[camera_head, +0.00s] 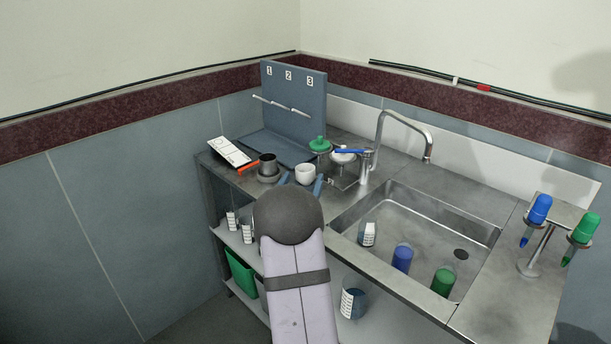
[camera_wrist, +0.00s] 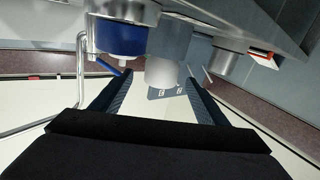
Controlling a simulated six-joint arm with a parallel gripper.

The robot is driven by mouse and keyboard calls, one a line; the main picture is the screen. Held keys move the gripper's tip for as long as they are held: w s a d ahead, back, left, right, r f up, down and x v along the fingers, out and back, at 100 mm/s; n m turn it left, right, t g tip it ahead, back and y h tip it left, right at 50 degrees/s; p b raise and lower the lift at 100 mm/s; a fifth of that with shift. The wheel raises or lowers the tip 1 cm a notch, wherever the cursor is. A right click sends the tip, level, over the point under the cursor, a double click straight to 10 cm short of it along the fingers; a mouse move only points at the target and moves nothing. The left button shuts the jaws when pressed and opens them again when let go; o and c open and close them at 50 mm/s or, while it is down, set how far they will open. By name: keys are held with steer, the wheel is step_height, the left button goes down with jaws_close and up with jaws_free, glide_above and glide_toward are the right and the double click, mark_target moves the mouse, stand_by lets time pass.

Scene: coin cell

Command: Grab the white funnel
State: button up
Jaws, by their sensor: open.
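A small white cup-shaped piece (camera_head: 305,173), which looks like the funnel, stands near the front edge of the metal counter in the head view. In the wrist view it is a pale rounded shape (camera_wrist: 161,72) between the tips of my fingers. My gripper (camera_head: 301,183) is open, with one blue-grey finger on either side of the white piece in the head view. In the wrist view, my gripper (camera_wrist: 157,78) shows a gap beside the piece on both sides. I cannot tell whether the fingertips reach around it. My arm hides the counter edge below it.
A grey numbered stand (camera_head: 294,95) is at the back. The sink (camera_head: 470,232) and faucet (camera_head: 428,150) are right.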

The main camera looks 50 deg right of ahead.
steer(key=shift+p+x, duration=0.7)
steer(key=shift+x, duration=1.9)
steer(key=shift+a, duration=0.1)
steer(key=shift+w, duration=0.1)
steer(key=c, duration=1.1)
